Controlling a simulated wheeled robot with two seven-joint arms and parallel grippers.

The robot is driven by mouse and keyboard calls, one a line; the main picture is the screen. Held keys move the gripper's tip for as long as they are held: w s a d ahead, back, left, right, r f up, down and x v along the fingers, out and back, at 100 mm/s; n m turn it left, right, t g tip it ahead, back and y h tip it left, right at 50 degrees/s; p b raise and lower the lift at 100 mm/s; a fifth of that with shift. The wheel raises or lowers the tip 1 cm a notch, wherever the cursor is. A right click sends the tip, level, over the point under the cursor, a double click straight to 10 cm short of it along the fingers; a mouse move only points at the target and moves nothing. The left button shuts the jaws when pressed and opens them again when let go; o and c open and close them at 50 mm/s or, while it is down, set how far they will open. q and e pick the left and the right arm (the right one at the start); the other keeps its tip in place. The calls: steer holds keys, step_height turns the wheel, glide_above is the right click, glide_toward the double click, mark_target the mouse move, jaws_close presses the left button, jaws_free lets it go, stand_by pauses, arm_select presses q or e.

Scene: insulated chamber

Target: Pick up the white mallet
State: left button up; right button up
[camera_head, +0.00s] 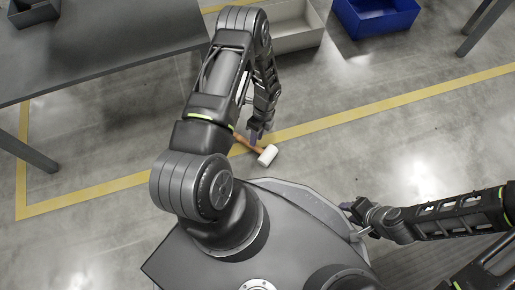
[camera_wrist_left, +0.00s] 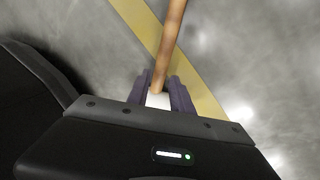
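The white mallet has a white head (camera_head: 268,156) and an orange-brown handle (camera_head: 243,142). It is just in front of my base, by the yellow floor line. My left gripper (camera_head: 256,135) reaches down to the handle near the head. In the left wrist view the handle (camera_wrist_left: 170,38) runs up from between the two close-set fingers (camera_wrist_left: 162,82); they appear shut on it. Part of the white head (camera_wrist_left: 158,100) shows between the fingers, the rest is hidden. Whether the mallet is clear of the floor is hard to tell. My right gripper (camera_head: 352,208) is at my right side, away from the mallet.
A dark grey table (camera_head: 120,50) stands at the upper left with a dark bin (camera_head: 33,14) on it. A grey bin (camera_head: 298,40) and a blue bin (camera_head: 378,22) are at the back. The floor right of the mallet is open.

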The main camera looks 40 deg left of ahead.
mark_target(247, 143)
arm_select(q)
steer(key=b+x, duration=0.2)
steer(key=x, duration=0.3)
steer(key=shift+w, duration=0.1)
steer(key=shift+c, duration=0.2)
jaws_close()
stand_by(1.5)
